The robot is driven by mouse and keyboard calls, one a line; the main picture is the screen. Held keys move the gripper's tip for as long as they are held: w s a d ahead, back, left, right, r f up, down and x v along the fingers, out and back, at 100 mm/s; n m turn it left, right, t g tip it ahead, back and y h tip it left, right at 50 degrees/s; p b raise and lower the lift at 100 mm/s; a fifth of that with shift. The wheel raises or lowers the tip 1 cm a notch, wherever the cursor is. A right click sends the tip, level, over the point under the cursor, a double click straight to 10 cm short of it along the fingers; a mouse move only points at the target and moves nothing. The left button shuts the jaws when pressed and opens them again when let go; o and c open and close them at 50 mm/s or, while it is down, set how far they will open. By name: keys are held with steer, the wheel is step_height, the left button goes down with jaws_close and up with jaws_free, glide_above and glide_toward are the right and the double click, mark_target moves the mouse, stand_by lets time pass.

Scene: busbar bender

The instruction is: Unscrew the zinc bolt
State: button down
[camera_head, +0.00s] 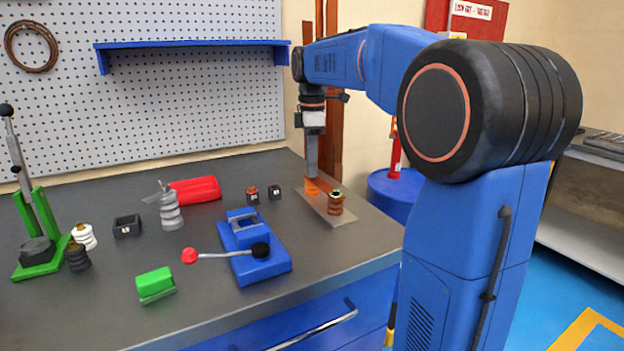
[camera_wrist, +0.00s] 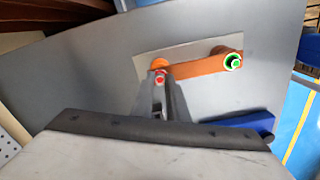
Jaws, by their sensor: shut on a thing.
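My gripper (camera_wrist: 160,82) points down at the back right of the bench, and it also shows in the head view (camera_head: 312,174). It is shut on a small red-marked bolt (camera_wrist: 160,75) at the left end of an orange copper bar (camera_wrist: 198,68). The fingers hide most of this bolt, so I cannot tell its metal or whether it is still threaded in. In the head view this end is above a ribbed brown insulator (camera_head: 335,204).
A grey plate (camera_head: 342,219) lies under the bar. The blue bender (camera_head: 268,268), with a red-knobbed lever, stands left of it. Small black blocks (camera_head: 275,193), a red case (camera_head: 196,190) and a green block (camera_head: 155,284) are further left. A blue drum (camera_head: 385,190) stands beyond the bench.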

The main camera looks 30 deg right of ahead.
steer(key=n, duration=0.5)
steer(key=shift+n, duration=0.4)
stand_by(0.3)
steer(key=n, duration=0.3)
steer(key=shift+n, duration=1.4)
steer(key=shift+n, duration=0.7)
steer(key=n, duration=0.4)
